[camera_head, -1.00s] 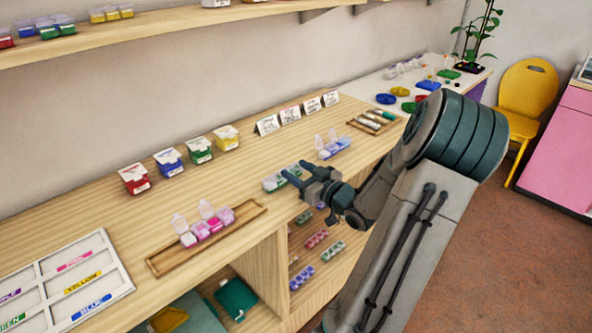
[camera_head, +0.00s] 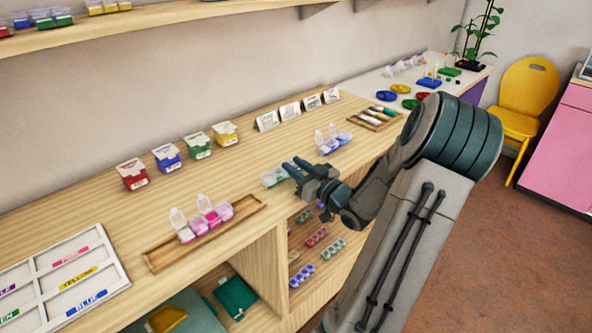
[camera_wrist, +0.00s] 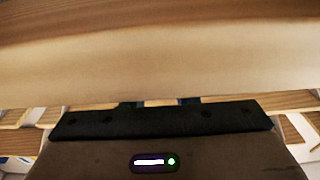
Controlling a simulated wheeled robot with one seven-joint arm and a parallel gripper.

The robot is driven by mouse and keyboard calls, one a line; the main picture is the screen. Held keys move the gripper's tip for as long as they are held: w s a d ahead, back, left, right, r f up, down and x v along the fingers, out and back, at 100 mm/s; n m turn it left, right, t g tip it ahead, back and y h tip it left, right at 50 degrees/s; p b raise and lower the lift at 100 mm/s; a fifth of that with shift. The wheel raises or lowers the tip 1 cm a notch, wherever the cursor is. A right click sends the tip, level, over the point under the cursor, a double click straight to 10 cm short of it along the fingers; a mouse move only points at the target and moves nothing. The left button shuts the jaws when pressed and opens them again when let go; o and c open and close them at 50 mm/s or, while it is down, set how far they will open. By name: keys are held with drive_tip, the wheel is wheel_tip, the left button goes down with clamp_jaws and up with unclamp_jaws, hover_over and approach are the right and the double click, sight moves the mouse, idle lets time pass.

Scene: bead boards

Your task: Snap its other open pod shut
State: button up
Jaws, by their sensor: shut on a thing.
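A green pod box (camera_head: 274,178) lies on the wooden counter, its right end hidden by my gripper. My gripper (camera_head: 291,166) is at that end, low over the counter, with its fingers pointing left. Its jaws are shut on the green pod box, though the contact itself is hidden. In the wrist view only the finger bases (camera_wrist: 160,102) show below pale wood, and no pod is visible. A blue pod box (camera_head: 334,141) with raised clear lids stands behind my gripper. A pink pod box (camera_head: 205,219) has two clear lids standing open.
The pink box sits in a wooden tray (camera_head: 160,262). Red, blue, green and yellow cartons (camera_head: 168,160) and white cards (camera_head: 290,111) line the back. A bead tray (camera_head: 372,120) is at the right. Shelves with more pod boxes (camera_head: 302,275) lie below the counter edge.

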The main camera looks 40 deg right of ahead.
drive_tip(key=shift+f, duration=0.1)
idle(0.3)
drive_tip(key=o, duration=1)
drive_tip(key=shift+s, duration=0.15)
drive_tip(key=s+d+f, duration=0.1)
drive_tip(key=s, duration=1.2)
drive_tip(key=shift+s+f, duration=0.25)
drive_tip(key=shift+f, duration=0.15)
